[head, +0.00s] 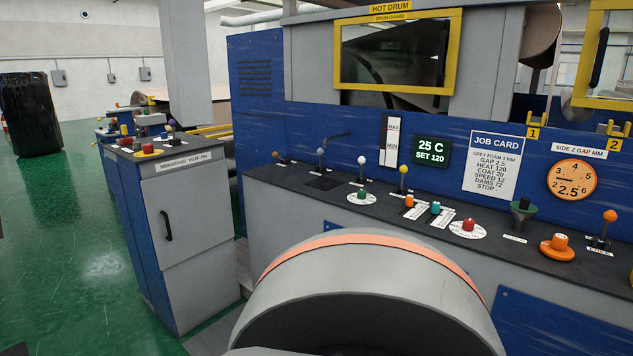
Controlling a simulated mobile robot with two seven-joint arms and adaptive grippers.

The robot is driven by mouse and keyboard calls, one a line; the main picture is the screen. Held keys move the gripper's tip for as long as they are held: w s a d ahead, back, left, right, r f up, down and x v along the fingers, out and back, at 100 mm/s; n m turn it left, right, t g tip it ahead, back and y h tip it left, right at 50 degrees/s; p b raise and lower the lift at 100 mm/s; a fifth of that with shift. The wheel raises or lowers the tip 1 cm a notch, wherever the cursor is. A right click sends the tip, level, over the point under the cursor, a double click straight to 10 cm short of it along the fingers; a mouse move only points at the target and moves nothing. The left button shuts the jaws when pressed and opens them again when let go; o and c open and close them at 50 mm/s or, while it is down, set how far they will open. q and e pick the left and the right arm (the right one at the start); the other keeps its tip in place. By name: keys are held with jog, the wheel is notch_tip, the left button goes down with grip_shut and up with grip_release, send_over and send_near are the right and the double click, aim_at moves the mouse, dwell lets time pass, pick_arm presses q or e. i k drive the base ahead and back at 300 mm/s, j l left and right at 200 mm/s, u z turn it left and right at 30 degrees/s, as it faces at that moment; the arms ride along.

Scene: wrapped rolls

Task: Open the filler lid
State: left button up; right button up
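No part in view is labelled as a filler lid, so I cannot tell for sure which it is. A flat black square plate (323,183) lies on the dark console top (290,183), at its left part. A dark bent spout or handle (337,135) sticks out of the blue wall above it. A white level gauge (391,143) marked MAX and MIN is to the right. A green-topped black funnel-shaped part (522,206) stands farther right on the console. Neither gripper is in view.
Several knobs and levers line the console, including a red button (468,225) and an orange knob (560,243). A display (431,151) reads 25 C, SET 120. A yellow-framed drum guard (454,52) is above. A grey cabinet (195,230) stands left; green floor (70,260) is open beyond.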

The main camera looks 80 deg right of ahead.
aim_at(524, 206)
jog(key=z, duration=3.3)
